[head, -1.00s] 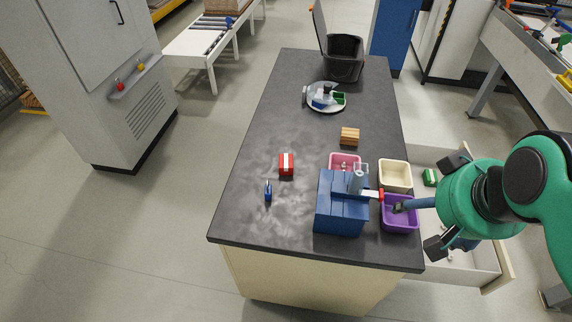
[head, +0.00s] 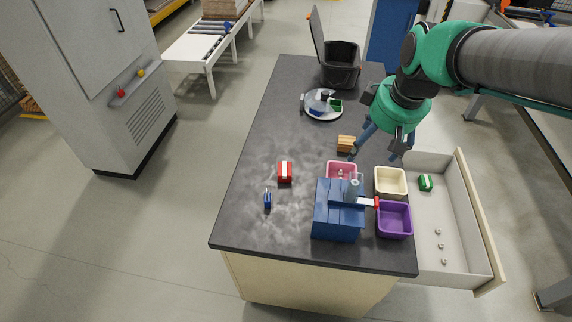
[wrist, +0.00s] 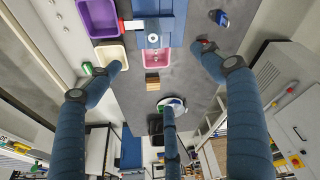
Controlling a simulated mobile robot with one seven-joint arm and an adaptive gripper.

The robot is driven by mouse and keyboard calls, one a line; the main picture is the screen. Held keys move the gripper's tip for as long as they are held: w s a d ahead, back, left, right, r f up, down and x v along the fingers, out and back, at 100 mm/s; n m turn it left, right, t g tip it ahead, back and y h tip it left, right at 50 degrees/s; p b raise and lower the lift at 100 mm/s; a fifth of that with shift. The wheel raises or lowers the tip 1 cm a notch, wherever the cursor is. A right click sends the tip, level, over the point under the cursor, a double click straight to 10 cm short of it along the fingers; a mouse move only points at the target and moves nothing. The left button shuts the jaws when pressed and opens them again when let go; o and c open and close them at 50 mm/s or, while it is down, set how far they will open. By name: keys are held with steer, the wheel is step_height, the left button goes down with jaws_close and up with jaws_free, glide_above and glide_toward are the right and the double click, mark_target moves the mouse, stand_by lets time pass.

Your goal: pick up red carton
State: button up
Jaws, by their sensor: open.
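The red carton (head: 285,172), with a white stripe across it, sits on the dark worktop left of the blue box. In the wrist view a small part of the red carton (wrist: 205,43) shows, mostly hidden behind a fingertip. My gripper (head: 374,156) is open and empty, with its blue fingers spread above the right side of the worktop, near the wooden block. It is well to the right of the red carton and apart from it. In the wrist view my gripper (wrist: 160,62) has three spread fingers with nothing between them held.
A blue box (head: 337,210), pink bin (head: 330,166), cream bin (head: 391,193) and purple bin (head: 394,232) crowd the front right. A blue item (head: 267,199) lies near the carton. A wooden block (head: 346,143), round plate (head: 309,112), black lidded bin (head: 341,72) and open drawer (head: 448,215) also show.

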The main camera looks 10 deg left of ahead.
steer(key=w+a+f+n+g+p, duration=0.1)
steer(key=w+a+f+n+p, duration=0.15)
steer(key=w+a, duration=0.45)
steer(key=n+g+p, duration=0.3)
steer(key=n+p, duration=0.1)
steer(key=n, duration=0.5)
glide_above(285, 168)
steer(key=d, duration=0.2)
step_height(285, 168, down, 21)
steer(key=shift+a+r+y, duration=0.1)
steer(key=shift+r+y, duration=0.05)
steer(key=shift+y, duration=0.15)
steer(key=shift+a+f+b, duration=0.15)
steer(key=shift+a+f, duration=0.05)
steer(key=shift+f, duration=1.2)
steer(key=shift+a+f+b, duration=0.2)
steer(key=shift+a+f, duration=0.05)
steer(key=shift+f, duration=1.15)
steer(key=shift+a+f+b, duration=0.15)
steer(key=shift+a+f, duration=0.05)
steer(key=shift+f, duration=1.2)
steer(key=shift+f, duration=0.15)
steer(key=shift+s+a+f+b, duration=0.1)
steer(key=shift+a+f+b, duration=0.1)
steer(key=shift+f, duration=1.05)
steer(key=shift+a+f+b, duration=0.15)
steer(key=shift+f+b, duration=0.05)
steer(key=shift+f, duration=1)
